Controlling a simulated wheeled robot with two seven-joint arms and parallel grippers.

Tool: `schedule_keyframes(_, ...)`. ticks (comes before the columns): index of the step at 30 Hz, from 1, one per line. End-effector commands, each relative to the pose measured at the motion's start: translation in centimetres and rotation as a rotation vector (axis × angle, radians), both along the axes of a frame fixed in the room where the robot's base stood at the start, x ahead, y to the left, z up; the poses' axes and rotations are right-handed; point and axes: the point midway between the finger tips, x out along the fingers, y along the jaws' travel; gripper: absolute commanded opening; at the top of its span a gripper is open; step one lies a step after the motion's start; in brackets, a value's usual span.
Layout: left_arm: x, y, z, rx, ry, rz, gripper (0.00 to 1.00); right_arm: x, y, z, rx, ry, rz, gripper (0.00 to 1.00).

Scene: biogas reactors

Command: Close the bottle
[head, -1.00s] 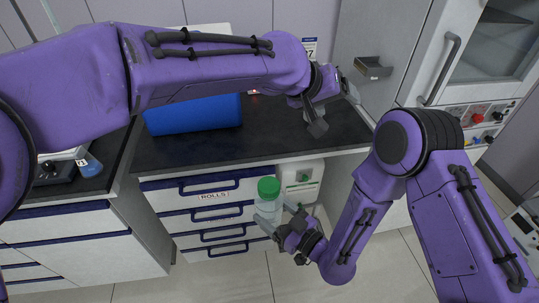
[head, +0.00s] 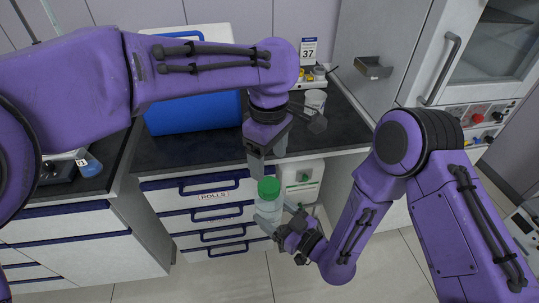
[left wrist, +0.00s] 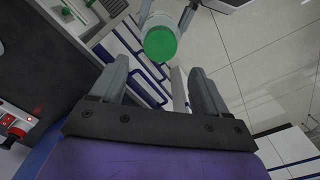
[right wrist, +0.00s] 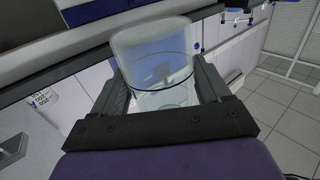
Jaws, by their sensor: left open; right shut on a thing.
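A clear bottle (head: 268,210) with a green cap (head: 268,188) on its top is held upright in front of the drawers. How tightly the cap sits cannot be told. My right gripper (head: 283,224) is shut on the bottle's body, which shows between its fingers in the right wrist view (right wrist: 155,65). My left gripper (head: 267,162) is open and empty, pointing down just above and behind the cap. In the left wrist view the green cap (left wrist: 160,43) lies beyond the open fingertips, roughly between them, apart from them.
The dark counter (head: 190,150) carries a blue box (head: 195,114) and a white cup (head: 315,98) at the back. A flask (head: 88,165) sits at the left. Floor in front is clear.

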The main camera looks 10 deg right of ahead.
Motion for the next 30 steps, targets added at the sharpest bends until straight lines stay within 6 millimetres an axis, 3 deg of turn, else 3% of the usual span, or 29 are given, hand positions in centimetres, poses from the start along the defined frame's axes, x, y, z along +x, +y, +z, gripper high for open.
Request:
schedule_keyframes(5, 0.0, 0.0, -1.0, 0.0, 0.004, -0.001, 0.75, 0.1, 0.0, 0.1, 0.001, -0.002, 0.0, 0.0)
schedule_keyframes(18, 0.0, 0.0, -7.4, -0.002, 0.001, -0.001, 0.75, 0.0, 0.0, 0.1, 0.001, -0.002, 0.0, 0.0)
schedule_keyframes(29, 0.0, 0.0, -8.0, -0.001, 0.0, -0.001, 0.75, 0.0, 0.0, 0.1, 0.001, -0.002, 0.0, 0.0)
schedule_keyframes(30, 0.0, 0.0, -8.0, -0.001, 0.0, -0.001, 0.66, 0.0, 0.0, 0.1, 0.001, -0.002, 0.0, 0.0)
